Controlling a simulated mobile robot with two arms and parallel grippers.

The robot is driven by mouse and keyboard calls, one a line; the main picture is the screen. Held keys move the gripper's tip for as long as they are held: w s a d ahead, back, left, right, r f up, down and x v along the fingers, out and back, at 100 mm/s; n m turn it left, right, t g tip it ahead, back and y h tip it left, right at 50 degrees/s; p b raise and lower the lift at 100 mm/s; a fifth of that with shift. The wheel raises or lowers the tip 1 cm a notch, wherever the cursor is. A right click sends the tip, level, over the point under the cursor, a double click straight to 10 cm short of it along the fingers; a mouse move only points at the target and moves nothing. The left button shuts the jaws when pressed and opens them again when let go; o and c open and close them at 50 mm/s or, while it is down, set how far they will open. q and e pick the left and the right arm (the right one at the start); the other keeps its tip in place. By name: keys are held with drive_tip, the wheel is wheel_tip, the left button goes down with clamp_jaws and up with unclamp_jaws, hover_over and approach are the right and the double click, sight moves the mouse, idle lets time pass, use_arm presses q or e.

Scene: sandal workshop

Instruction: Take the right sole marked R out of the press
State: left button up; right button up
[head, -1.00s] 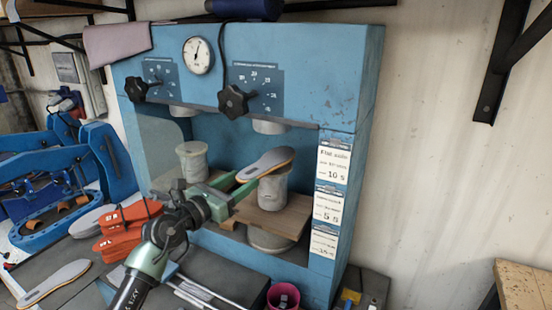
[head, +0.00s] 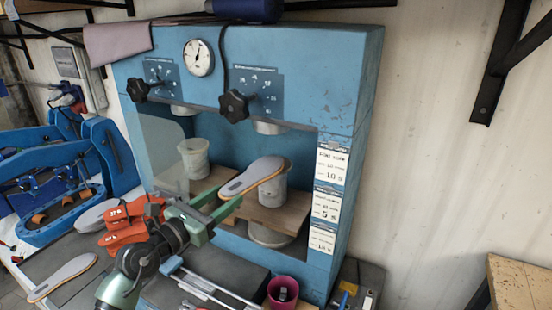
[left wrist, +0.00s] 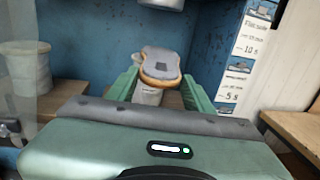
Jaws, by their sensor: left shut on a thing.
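A grey-topped sole (head: 254,175) with a tan edge is in my left gripper (head: 232,194), in front of the blue press (head: 352,110). The left wrist view shows the sole (left wrist: 161,64) between the two green fingers, which are shut on it. The sole is in front of a pale cylindrical form (head: 272,190) in the press opening and overlaps it; I cannot tell whether they touch. No R mark can be read on the sole. My right gripper is not in view.
A second pale form (head: 193,158) stands at the left in the press, behind a clear guard. Orange-red blocks (head: 128,222), a loose grey sole (head: 64,276) and a magenta cup (head: 283,292) are on the bench. A blue clamp-like machine (head: 50,205) stands left.

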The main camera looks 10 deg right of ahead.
use_arm(q)
drive_tip(key=shift+s+d+p+v, duration=0.1)
drive_tip(key=shift+p+v, duration=0.2)
drive_tip(key=shift+v, duration=0.9)
drive_tip(key=shift+s+d+p+v, duration=0.15)
drive_tip(key=shift+p+v, duration=0.15)
drive_tip(key=shift+v, duration=2.45)
drive_tip(key=shift+s+d, duration=0.1)
drive_tip(key=shift+d, duration=0.05)
